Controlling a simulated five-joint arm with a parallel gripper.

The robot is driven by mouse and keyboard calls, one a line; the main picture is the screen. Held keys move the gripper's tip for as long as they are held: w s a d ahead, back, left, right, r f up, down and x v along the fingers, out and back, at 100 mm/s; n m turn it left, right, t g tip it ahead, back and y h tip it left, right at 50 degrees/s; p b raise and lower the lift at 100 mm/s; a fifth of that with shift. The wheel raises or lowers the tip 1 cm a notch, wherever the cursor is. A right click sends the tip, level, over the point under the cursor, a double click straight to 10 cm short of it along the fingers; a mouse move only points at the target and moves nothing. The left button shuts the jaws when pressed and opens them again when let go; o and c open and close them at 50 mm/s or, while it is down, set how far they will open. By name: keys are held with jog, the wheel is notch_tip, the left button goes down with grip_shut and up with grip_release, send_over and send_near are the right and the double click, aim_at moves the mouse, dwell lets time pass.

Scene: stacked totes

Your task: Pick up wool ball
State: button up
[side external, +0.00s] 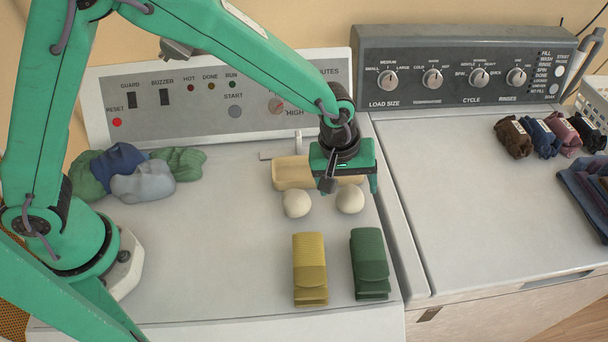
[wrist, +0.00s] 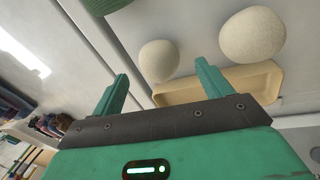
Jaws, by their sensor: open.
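Two off-white wool balls sit side by side on the white machine top, one on the left (side external: 296,203) and one on the right (side external: 350,199). In the wrist view, one ball (wrist: 158,61) lies beyond the gap between my fingers and the other (wrist: 252,35) lies to the right. My gripper (side external: 350,186) is open and empty, pointing down above and just behind the right ball. Its two green fingers (wrist: 162,78) show in the wrist view, with no visible contact with a ball.
A shallow wooden tray (side external: 290,174) sits behind the balls, partly hidden by my gripper. Yellow (side external: 310,268) and green (side external: 369,263) folded cloths lie in front. Crumpled cloths (side external: 140,178) lie left. Rolled cloths (side external: 540,136) sit on the right machine. The centre-left top is clear.

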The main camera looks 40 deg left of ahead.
aim_at(349, 190)
jog(key=shift+x, duration=1.85)
jog(key=shift+w, duration=0.1)
jog(key=c, duration=1)
